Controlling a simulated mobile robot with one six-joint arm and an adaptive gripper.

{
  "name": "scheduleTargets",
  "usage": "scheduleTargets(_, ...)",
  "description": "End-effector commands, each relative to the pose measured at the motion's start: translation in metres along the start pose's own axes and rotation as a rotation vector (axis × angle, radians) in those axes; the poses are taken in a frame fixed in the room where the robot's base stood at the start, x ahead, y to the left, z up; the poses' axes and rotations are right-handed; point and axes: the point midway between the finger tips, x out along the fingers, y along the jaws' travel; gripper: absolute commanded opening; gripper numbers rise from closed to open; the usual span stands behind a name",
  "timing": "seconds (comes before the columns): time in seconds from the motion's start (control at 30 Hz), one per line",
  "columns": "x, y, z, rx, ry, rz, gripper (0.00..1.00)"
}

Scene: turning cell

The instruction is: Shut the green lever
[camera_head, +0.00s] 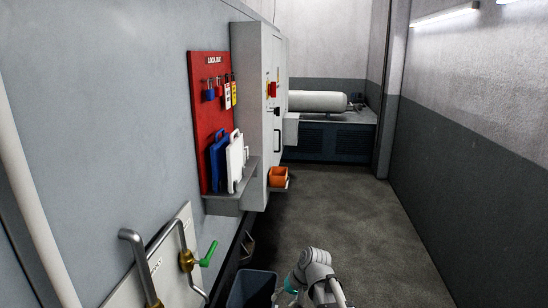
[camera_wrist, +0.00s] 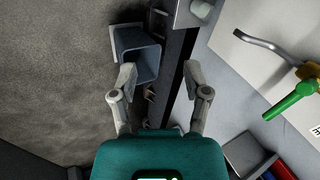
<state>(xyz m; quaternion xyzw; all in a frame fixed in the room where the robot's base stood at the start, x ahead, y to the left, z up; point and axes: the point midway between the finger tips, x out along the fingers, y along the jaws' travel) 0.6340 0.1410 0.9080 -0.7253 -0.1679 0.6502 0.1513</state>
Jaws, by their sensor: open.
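The green lever (camera_head: 209,254) sits on a brass valve (camera_head: 187,261) in a bent grey pipe on the wall panel at the lower left of the head view. It points right, across the pipe. In the wrist view the green lever (camera_wrist: 290,101) is at the right edge, with the brass valve (camera_wrist: 311,72) partly cut off. My gripper (camera_wrist: 160,80) is open and empty, its two fingers spread well to the left of the lever and apart from it. In the head view my arm is at the bottom centre; the fingertips are hard to make out there.
An open blue-grey bin (camera_head: 252,290) stands on the floor by the wall; the wrist view shows it beyond my fingers (camera_wrist: 140,45). A grey shelf (camera_head: 232,193) juts out below a red lockout board (camera_head: 202,120). An orange container (camera_head: 278,177) sits farther along. The floor to the right is clear.

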Motion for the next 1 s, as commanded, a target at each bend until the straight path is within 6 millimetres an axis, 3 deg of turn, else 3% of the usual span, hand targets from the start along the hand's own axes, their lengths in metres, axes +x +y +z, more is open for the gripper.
scheduleTargets(0.03,-0.013,0.016,0.018,-0.001,-0.010,0.062,0.61)
scheduleTargets(0.2,-0.043,0.069,0.058,-0.001,-0.056,0.261,0.61)
scheduleTargets(0.43,-0.072,0.112,0.090,0.019,-0.099,0.426,0.61)
scheduleTargets(0.6,-0.077,0.121,0.095,0.025,-0.110,0.459,0.61)
scheduleTargets(1.0,-0.077,0.120,0.095,0.024,-0.109,0.457,0.61)
